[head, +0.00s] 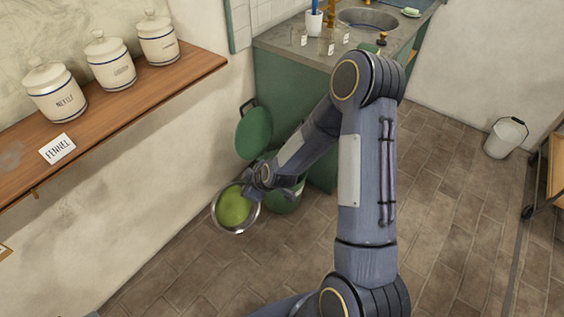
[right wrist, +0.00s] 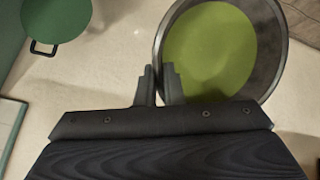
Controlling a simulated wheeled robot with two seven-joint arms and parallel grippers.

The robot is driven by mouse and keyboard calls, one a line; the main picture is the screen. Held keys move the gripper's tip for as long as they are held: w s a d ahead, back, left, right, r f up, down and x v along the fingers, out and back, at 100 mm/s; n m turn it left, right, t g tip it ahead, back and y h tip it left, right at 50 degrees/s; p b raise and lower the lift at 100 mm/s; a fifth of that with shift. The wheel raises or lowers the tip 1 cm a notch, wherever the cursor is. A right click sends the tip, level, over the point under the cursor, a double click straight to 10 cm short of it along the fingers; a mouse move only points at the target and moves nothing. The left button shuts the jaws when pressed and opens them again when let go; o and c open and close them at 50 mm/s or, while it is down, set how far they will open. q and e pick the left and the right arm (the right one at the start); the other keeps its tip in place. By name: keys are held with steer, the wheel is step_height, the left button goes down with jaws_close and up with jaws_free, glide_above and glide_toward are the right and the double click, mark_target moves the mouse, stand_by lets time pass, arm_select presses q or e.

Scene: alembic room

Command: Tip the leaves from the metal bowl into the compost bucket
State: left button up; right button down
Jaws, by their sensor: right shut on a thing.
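The metal bowl (head: 239,231) is held by its rim and contains a green mass of leaves (head: 233,206). It also fills the upper right of the right wrist view (right wrist: 281,55), with the green leaves (right wrist: 210,48) inside. My right gripper (head: 250,186) is shut on the bowl's rim, and its fingers (right wrist: 159,75) show at the bowl's left edge in the wrist view. The green compost bucket (head: 288,199) stands on the floor just right of the bowl, partly hidden behind my right arm. Its round green lid (head: 254,134) is raised. My left gripper is not in view.
A wooden shelf (head: 120,100) with white lidded jars (head: 55,92) runs along the left wall. A green cabinet with a grey counter (head: 290,42) and sink (head: 368,18) stands behind the bucket. A white pail (head: 505,138) is at far right. The tiled floor between is clear.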

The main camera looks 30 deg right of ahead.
step_height(320, 180, up, 2)
steer(key=g+h+p, duration=0.1)
steer(key=g+p, duration=0.4)
steer(key=p, duration=0.6)
steer(key=shift+w+a+r, duration=0.1)
steer(key=shift+r, duration=0.05)
steer(key=shift+g+h, duration=0.4)
steer(key=shift+g, duration=0.3)
steer(key=shift+f+g, duration=0.2)
steer(key=shift+g, duration=0.8)
steer(key=shift+g+h+b, duration=0.45)
steer(key=shift+g+h, duration=0.05)
steer(key=shift+g, duration=0.4)
steer(key=shift+r+g, duration=0.3)
steer(key=shift+r, duration=0.05)
